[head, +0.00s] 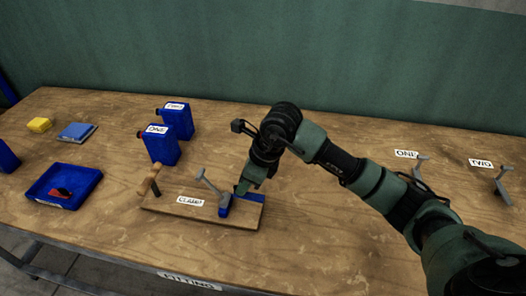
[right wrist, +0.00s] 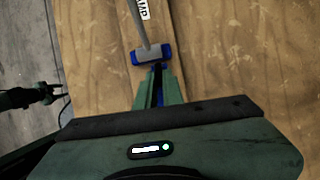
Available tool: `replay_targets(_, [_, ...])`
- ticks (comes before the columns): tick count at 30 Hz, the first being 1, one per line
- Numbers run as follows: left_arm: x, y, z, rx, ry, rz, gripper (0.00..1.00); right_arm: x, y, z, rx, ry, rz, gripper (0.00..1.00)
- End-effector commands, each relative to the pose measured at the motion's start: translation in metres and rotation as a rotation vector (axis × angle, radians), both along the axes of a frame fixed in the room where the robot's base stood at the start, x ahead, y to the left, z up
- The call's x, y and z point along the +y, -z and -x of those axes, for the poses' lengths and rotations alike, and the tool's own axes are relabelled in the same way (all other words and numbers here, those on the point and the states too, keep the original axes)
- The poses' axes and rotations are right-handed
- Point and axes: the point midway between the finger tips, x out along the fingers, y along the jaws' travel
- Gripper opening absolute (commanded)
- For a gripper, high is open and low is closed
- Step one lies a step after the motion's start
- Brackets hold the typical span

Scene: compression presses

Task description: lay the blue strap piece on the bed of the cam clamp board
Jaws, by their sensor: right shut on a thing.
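The cam clamp board (head: 184,209) is a wooden plank with a "CLAMP" label, a wooden handle at its left and a metal cam lever (head: 208,184). My right gripper (head: 242,188) reaches down over its right part. It is shut on the blue strap piece (right wrist: 158,76), a thin blue strip between the fingers, mostly hidden by them. Blue also shows on both sides of the grey cam head (right wrist: 148,53), just ahead of the fingertips. I cannot tell how much of this blue is strap. A dark green part, likely my left gripper (right wrist: 42,94), shows off the table edge.
Two blue bottles, ONE (head: 160,146) and TWO (head: 177,122), stand behind the board. A blue tray (head: 82,178) with a red and black item, a blue-grey block (head: 77,132) and a yellow block (head: 40,125) are at left. Metal levers ONE (head: 418,172) and TWO (head: 502,184) stand at right.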

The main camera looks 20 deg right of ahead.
Motion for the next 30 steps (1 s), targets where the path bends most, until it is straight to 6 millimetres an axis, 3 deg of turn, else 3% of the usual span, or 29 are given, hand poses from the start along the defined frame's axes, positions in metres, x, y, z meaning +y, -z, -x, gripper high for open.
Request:
replay_targets(4, [0.001,-0.003,0.0,0.001,0.001,-0.001,0.43,0.01,0.003,0.007,-0.001,-0.048,-0.001,0.0])
replay_targets(17, [0.013,0.001,0.004,0.006,0.004,-0.016,0.43,0.009,0.004,0.007,-0.001,-0.046,0.001,0.0])
replay_targets(30, [0.005,0.03,0.004,0.006,-0.001,-0.006,0.43,0.009,0.03,0.007,-0.002,-0.045,0.001,0.0])
